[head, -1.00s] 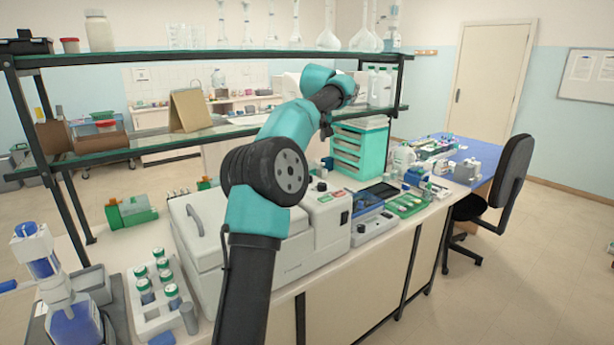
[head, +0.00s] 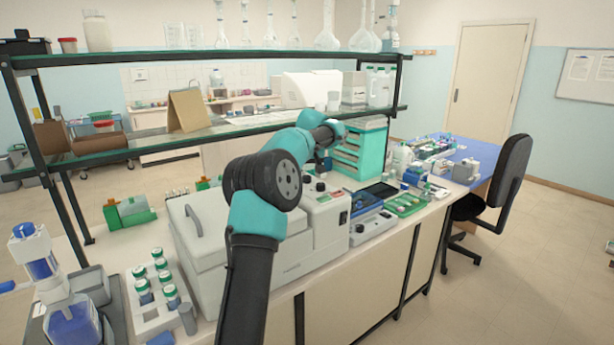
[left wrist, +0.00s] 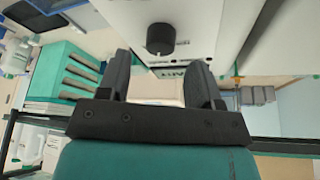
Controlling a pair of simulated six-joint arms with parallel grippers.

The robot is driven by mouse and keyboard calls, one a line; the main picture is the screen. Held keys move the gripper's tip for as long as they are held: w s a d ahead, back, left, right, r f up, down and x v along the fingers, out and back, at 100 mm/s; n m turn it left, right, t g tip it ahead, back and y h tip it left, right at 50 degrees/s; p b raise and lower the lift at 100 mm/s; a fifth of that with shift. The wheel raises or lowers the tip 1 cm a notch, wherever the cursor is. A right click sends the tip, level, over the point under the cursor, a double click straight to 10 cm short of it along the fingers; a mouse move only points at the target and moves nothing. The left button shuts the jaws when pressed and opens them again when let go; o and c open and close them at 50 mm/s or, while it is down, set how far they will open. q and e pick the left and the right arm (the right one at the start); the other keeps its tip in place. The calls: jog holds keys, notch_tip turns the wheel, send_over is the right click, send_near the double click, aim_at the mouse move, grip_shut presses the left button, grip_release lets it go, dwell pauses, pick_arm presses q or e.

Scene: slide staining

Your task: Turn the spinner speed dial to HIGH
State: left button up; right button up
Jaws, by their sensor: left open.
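The spinner (head: 232,240) is a bulky white machine on the bench, with a grey lid handle and a control panel on its right. A black round dial (left wrist: 160,38) stands out from a white panel in the left wrist view, with small dark lettering beside it that I cannot read. A black knob (head: 320,187) on the spinner's panel shows in the head view. My left gripper (left wrist: 158,72) is open and empty. Its two fingers are apart, and the dial appears just beyond their tips, not between them. The dial's pointer setting cannot be made out.
A teal drawer unit (head: 358,155) stands behind the panel. A smaller grey device (head: 372,228) and a green tray (head: 406,205) sit to the right. The glass shelf (head: 220,134) runs behind and above. A vial rack (head: 155,310) stands at the front left.

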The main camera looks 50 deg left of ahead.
aim_at(307, 176)
pick_arm(q)
jog(key=shift+x, duration=1.85)
jog(key=shift+c, duration=0.4)
jog(key=c, duration=0.8)
jog(key=shift+m+t, duration=0.5)
jog(key=shift+m, duration=1)
